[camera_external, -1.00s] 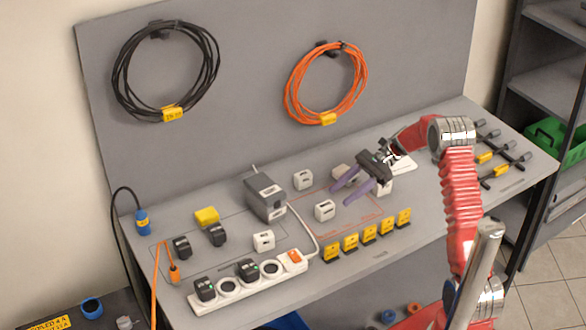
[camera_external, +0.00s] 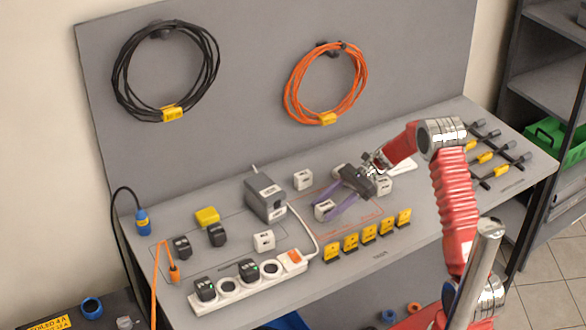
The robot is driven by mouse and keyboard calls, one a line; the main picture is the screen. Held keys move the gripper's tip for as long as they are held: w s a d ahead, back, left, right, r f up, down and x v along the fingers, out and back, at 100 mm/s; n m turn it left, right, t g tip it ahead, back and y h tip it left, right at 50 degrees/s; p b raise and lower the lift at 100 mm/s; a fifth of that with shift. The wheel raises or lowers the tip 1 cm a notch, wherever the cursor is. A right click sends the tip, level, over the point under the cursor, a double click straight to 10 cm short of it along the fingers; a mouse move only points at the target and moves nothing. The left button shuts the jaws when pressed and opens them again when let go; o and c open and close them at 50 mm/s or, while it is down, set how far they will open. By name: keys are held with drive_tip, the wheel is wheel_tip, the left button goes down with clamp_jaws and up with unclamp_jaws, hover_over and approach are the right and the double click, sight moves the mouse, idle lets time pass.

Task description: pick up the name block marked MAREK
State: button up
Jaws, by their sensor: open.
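Several small white blocks with dark markings lie on the grey bench. The lettering is too small to read, so I cannot tell which one says MAREK. One white block (camera_external: 322,210) shows between the tips of my gripper's purple fingers. Others are a block behind (camera_external: 303,180), a block at the front left (camera_external: 264,241) and a block (camera_external: 384,184) to the right of my gripper. My gripper (camera_external: 327,207) is open, with fingers pointing left and down on either side of the first block. I cannot tell whether they touch it.
A grey device (camera_external: 265,198) with a white cable stands left of my gripper. A white power strip (camera_external: 235,284) with plugs lies at the front left. Several yellow tags (camera_external: 369,235) stand along the front edge. Black and orange cable coils hang on the back panel.

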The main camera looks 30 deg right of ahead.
drive_tip(key=shift+a+f, duration=0.15)
drive_tip(key=shift+a, duration=0.3)
drive_tip(key=shift+c, duration=0.2)
drive_tip(key=c, duration=1.1)
